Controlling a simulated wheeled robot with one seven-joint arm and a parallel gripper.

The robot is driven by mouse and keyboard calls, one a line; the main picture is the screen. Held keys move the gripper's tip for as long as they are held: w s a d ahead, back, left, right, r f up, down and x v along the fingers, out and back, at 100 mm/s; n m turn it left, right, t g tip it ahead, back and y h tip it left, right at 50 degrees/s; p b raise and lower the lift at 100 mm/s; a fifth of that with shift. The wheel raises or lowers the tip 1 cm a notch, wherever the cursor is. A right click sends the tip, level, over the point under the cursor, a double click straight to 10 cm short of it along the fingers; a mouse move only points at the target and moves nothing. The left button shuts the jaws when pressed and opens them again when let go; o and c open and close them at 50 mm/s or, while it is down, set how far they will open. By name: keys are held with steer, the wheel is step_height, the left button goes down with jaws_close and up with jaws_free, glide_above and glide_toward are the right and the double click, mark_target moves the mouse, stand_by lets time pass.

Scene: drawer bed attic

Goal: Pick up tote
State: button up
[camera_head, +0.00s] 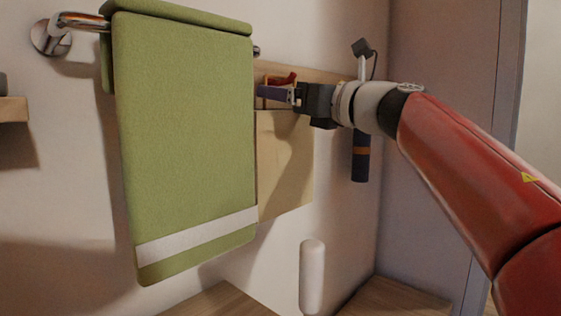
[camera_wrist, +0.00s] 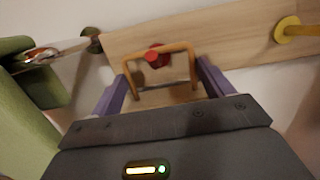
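The tote (camera_head: 285,165) is a flat beige bag hanging against the wall, partly hidden behind a green towel in the head view. In the wrist view its tan strap handle (camera_wrist: 187,50) loops over a red peg (camera_wrist: 152,60). My gripper (camera_head: 264,91) is at the height of the handle, at the top of the tote. In the wrist view my gripper (camera_wrist: 161,74) is open. Its purple fingers stand on either side of the handle, with a gap visible on both sides. The tote's body is mostly hidden below my gripper there.
A green towel (camera_head: 185,130) hangs on a metal rail (camera_head: 80,20) close to the left of my gripper. A wooden board (camera_wrist: 220,40) carries the red peg and a yellow peg (camera_wrist: 290,30). A dark cylindrical item (camera_head: 360,160) hangs right of the tote.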

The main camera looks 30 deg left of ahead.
steer(key=c, duration=0.7)
steer(key=shift+r, duration=0.1)
